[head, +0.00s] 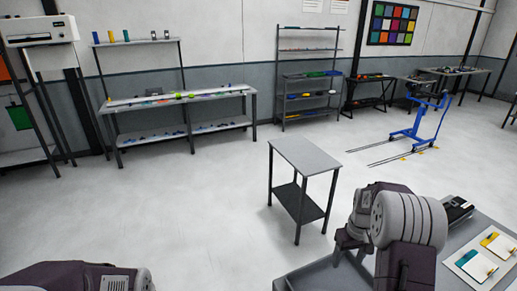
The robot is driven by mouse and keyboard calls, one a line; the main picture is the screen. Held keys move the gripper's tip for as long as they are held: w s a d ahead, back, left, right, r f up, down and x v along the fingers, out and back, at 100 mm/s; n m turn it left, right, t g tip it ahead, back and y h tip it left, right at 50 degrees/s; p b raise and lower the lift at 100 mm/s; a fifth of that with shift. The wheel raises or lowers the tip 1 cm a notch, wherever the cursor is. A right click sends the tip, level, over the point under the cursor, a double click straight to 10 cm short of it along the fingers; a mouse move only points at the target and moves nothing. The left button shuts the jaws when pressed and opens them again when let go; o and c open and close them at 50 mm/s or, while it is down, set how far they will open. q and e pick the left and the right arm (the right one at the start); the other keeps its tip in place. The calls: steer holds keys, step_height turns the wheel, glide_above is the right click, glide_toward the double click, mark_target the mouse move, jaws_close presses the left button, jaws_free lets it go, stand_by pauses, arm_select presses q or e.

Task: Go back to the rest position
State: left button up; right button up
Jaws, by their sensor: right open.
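My right arm shows at the lower right, with its large grey and dark purple joint in front. My right gripper (352,243) is at the left of that joint, partly hidden by it, and looks empty. It is over the edge of a grey work surface (480,228). Of my left arm only a dark purple and grey link shows at the bottom left edge. My left gripper is outside the picture.
A small grey two-level table (307,156) stands ahead on open pale floor (190,210). Cards with coloured tools (472,264) and a black device (458,209) lie at the right. A long bench (180,100), shelves (308,75) and a blue lift cart (416,125) stand behind.

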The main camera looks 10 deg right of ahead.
steer(key=s+a+n+t+b, duration=0.1)
steer(key=s+a+n+b, duration=0.3)
steer(key=a, duration=1)
steer(key=s+a+f+m, duration=0.1)
steer(key=s+f+m, duration=0.1)
steer(key=s, duration=0.3)
steer(key=s+a+f+m+b, duration=0.1)
steer(key=s+a+f+m, duration=0.1)
steer(key=s, duration=0.4)
steer(key=shift+a+f, duration=0.25)
steer(key=shift+a, duration=0.05)
